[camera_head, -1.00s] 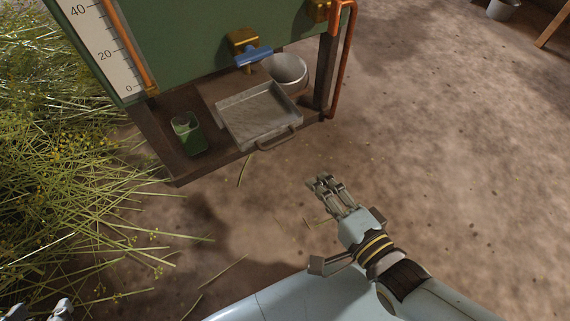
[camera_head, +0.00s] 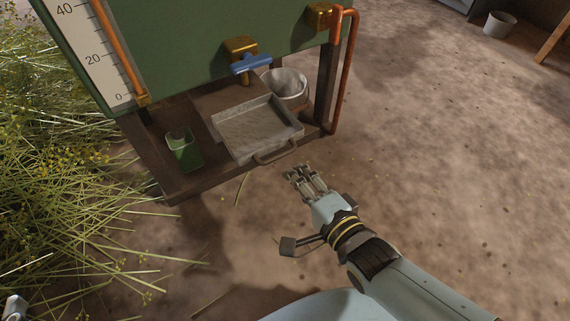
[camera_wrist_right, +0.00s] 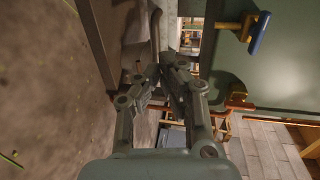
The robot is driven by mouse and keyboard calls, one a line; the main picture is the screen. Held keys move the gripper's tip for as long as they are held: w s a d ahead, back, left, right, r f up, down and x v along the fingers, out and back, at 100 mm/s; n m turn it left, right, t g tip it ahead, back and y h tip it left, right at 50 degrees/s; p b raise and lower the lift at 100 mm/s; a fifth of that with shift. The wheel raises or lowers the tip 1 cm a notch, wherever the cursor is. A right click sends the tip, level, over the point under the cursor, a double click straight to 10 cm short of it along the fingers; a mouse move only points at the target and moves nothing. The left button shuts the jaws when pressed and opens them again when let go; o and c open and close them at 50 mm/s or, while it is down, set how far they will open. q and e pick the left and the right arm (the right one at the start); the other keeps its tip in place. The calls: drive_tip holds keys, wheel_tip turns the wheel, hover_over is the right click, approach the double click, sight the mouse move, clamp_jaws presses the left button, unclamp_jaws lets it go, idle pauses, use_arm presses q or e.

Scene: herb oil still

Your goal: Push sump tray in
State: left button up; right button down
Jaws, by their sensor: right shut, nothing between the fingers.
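The sump tray (camera_head: 258,131) is a shallow grey metal tray with a front handle (camera_head: 276,153). It sits on the brown shelf under the green panel, below the blue-handled tap (camera_head: 249,64), and its handle end juts past the shelf's front edge. My right gripper (camera_head: 301,172) is shut and empty, a short way in front of the handle and apart from it. In the right wrist view my right gripper (camera_wrist_right: 165,70) points toward the tray, which shows only partly past the fingertips. My left gripper (camera_head: 14,305) shows only as a small piece at the lower left corner.
A green cup (camera_head: 184,150) stands on the shelf (camera_head: 170,185) left of the tray. A grey bucket (camera_head: 287,84) stands behind the tray's right side. A copper pipe (camera_head: 345,75) runs down at the shelf's right end.

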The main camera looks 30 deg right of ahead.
sight(278, 156)
drive_tip(key=shift+b+x, duration=0.65)
drive_tip(key=shift+x, duration=0.55)
drive_tip(key=shift+b+x, duration=0.7)
drive_tip(key=shift+x, duration=0.45)
drive_tip(key=shift+w, duration=0.15)
use_arm(q)
drive_tip(key=w+d+r+m+t+h, duration=0.1)
drive_tip(key=w+r+t, duration=0.2)
drive_tip(key=r, duration=0.6)
drive_tip(key=w+d+r+m+t+h, duration=0.1)
drive_tip(key=w+r+t+h, duration=0.1)
drive_tip(key=r+t, duration=0.3)
wheel_tip(278, 156, up, 4)
drive_tip(key=shift+w+r+t+h, duration=0.2)
drive_tip(key=shift+w+t+h, duration=0.1)
drive_tip(key=shift+w, duration=0.15)
